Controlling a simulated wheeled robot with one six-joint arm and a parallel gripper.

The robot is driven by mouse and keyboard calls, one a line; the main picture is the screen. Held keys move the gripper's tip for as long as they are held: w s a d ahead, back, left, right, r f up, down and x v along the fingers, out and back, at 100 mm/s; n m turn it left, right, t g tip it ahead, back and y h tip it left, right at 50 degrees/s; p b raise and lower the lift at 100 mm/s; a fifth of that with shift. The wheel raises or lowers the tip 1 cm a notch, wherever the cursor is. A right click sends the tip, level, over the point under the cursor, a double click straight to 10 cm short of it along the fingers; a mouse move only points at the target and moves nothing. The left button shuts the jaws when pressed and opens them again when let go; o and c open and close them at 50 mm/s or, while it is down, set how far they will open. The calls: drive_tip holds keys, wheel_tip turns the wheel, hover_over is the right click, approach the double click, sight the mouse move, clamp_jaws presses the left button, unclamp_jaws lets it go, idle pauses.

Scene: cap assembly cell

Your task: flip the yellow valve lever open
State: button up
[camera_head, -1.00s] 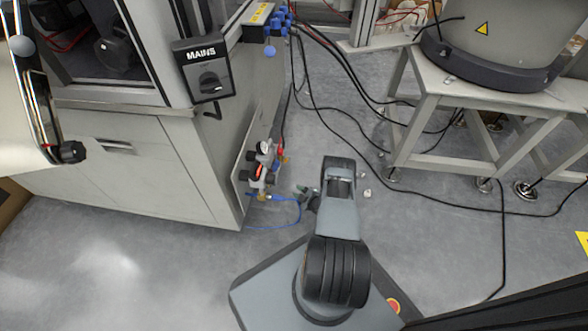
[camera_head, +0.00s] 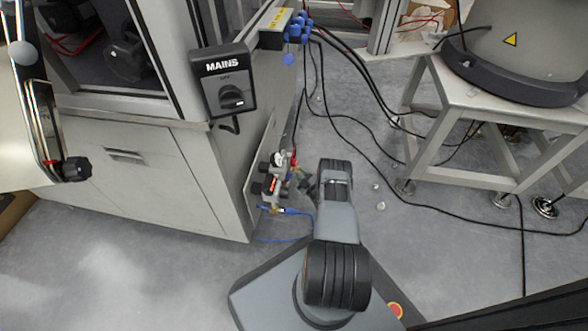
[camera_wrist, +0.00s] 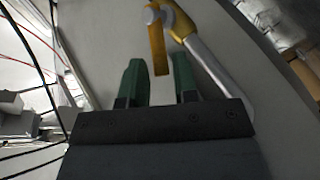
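The yellow valve lever (camera_wrist: 157,45) hangs down from a pivot at the top of the wrist view, beside a grey metal pipe (camera_wrist: 208,65). My gripper (camera_wrist: 159,66) has two green fingers spread apart. The lever's lower end shows between the fingertips, with a visible gap on both sides, so I see no grip on it. In the head view my gripper (camera_head: 305,181) is close to the right of the valve assembly (camera_head: 272,184) on the cabinet's side. The lever cannot be made out there.
The grey cabinet (camera_head: 170,175) with a MAINS switch (camera_head: 228,90) stands at the left. A white metal stand (camera_head: 435,150) is at the right. Black cables (camera_head: 345,128) cross the floor between them. A blue hose (camera_head: 292,211) runs below the valve assembly.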

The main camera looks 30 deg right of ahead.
drive_tip(key=shift+w, duration=1.15)
